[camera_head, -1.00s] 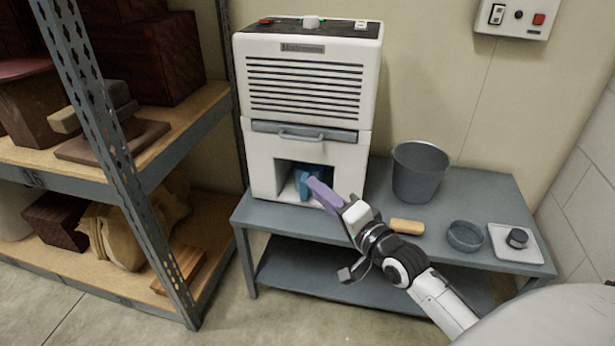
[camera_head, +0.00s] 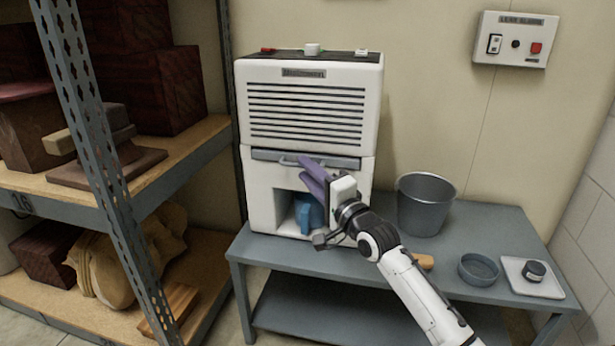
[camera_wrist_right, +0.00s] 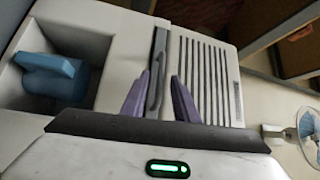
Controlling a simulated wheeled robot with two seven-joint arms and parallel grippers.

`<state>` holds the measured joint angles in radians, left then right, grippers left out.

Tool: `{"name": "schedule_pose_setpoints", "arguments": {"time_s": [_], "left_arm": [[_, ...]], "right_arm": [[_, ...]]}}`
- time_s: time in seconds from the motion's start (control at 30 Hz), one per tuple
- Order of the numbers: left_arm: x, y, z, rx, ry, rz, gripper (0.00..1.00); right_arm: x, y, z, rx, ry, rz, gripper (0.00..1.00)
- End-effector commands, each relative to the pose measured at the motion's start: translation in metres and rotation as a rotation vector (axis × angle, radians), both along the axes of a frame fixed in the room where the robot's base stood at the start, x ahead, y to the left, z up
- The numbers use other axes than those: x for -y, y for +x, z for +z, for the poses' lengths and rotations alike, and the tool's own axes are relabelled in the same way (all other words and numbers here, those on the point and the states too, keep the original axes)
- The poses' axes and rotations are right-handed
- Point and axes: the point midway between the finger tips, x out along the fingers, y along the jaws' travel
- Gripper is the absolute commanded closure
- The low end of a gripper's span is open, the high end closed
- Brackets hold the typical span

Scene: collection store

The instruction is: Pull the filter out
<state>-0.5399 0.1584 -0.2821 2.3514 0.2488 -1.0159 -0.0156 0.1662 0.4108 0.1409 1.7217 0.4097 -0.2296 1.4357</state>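A white machine (camera_head: 308,110) with a slatted front stands on the grey table. The filter (camera_head: 344,162) shows as a grey strip across its front below the slats, with a bar handle (camera_head: 288,162). It appears seated in the machine. My right gripper (camera_head: 308,171) is at the handle, its purple fingers apart. In the right wrist view, the handle (camera_wrist_right: 153,92) appears in the gap between the fingers, and the filter strip (camera_wrist_right: 160,48) runs behind it. I cannot tell whether the fingers touch the handle. The gripper hides the handle's right part in the head view. My left gripper is not in view.
A blue container (camera_head: 308,213) sits in the recess below the filter. A grey bucket (camera_head: 425,205), a round dish (camera_head: 478,269) and a white tray (camera_head: 540,287) stand on the table (camera_head: 480,228) to the right. A loaded shelf rack (camera_head: 190,150) stands at left.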

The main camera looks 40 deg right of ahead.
Motion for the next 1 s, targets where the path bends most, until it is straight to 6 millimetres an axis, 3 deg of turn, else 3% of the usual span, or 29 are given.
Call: {"name": "schedule_pose_setpoints", "arguments": {"time_s": [0.33,0.5,1.0], "left_arm": [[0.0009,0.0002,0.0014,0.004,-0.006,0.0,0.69],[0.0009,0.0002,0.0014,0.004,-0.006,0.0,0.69],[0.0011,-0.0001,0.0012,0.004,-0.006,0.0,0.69]], "right_arm": [[0.0002,0.0046,0.0007,-0.001,0.0,0.0,0.73],[0.0001,0.0045,0.0007,0.0,0.0,0.0,1.0],[0.0,0.0043,0.0004,-0.001,0.0,0.0,1.0]]}}
